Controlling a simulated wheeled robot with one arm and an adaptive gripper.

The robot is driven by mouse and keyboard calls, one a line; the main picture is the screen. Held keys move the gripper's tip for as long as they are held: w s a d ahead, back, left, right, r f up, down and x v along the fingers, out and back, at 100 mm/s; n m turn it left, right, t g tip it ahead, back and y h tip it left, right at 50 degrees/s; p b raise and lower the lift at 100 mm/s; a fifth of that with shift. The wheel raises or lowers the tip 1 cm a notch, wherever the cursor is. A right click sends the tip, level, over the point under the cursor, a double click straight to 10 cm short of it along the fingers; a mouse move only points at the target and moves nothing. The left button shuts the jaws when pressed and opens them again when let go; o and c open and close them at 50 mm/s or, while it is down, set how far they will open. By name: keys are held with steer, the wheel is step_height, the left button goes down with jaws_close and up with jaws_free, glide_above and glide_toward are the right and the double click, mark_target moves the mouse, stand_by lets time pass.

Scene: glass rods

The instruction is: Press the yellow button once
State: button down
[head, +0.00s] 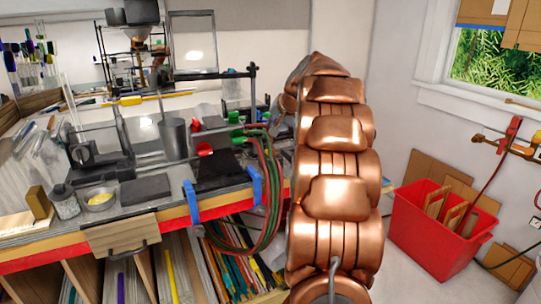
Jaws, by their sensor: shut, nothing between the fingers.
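I cannot make out a clear yellow button. A small round yellow thing (100,198) sits in a pale round rim near the front left of the workbench (150,209); I cannot tell whether it is the button or a dish with yellow contents. My copper-coloured arm rises right of the bench and covers part of the bench's right end. My gripper does not show; the arm hides whatever lies behind it. Nothing of mine is near the yellow thing in this view.
A jar (64,202), a dark block (146,189) and a grey cup (173,138) stand near the yellow thing. Red and green hoses (270,185) hang at the bench's right end. A red bin (428,232) stands on the floor at right.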

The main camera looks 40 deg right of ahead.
mark_target(272, 151)
steer(key=shift+f+b, duration=1.55)
steer(key=shift+f, duration=1.35)
steer(key=shift+f, duration=0.2)
steer(key=shift+f, duration=0.2)
steer(key=shift+f+b, duration=0.55)
steer(key=shift+r, duration=0.1)
steer(key=shift+r+p, duration=0.55)
steer(key=shift+r, duration=0.3)
steer(key=shift+r+p, duration=1.5)
steer(key=shift+r, duration=1.05)
